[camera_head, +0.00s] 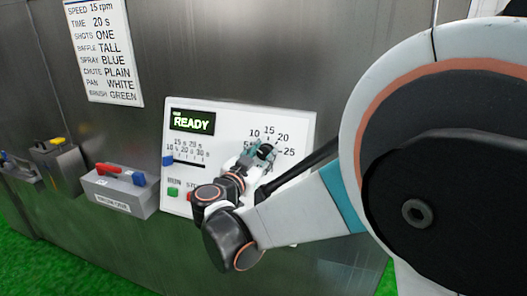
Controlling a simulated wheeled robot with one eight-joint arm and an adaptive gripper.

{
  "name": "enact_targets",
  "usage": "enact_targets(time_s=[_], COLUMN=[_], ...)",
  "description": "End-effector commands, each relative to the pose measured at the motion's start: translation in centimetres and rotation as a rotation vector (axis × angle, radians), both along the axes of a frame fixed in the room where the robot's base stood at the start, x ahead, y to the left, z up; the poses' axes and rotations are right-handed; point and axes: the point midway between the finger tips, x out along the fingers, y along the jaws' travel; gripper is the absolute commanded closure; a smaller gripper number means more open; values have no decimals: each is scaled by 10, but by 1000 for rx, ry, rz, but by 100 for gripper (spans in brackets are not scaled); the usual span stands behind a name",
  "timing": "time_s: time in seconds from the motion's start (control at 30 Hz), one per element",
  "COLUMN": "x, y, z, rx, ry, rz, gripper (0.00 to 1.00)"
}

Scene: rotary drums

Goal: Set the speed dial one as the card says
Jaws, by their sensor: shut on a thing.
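The card (107,58) hangs on the metal wall at the upper left and reads "SPEED 15 rpm" in its top line. The white control panel (230,113) carries the speed dial (265,151), with the marks 10, 15, 20 and 25 showing around it. My gripper (262,153) is at the dial and shut on its knob. My gripper and wrist cover most of the dial, so its pointer and lower marks are hidden.
The panel also has a green READY display (192,122), a time slider with a blue knob (168,160), a green button (173,192) and a partly hidden red button (191,196). Grey boxes with a red handle (108,169) and a yellow part (57,140) stand left. My arm fills the right.

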Motion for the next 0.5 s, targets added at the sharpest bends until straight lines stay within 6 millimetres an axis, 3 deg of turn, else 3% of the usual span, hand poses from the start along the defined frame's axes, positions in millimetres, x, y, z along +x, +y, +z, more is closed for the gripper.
enact_targets(time_s=[0.5], x=[0], y=[-1], z=[2], rx=[661], ry=[-240], rz=[-261], gripper=[85])
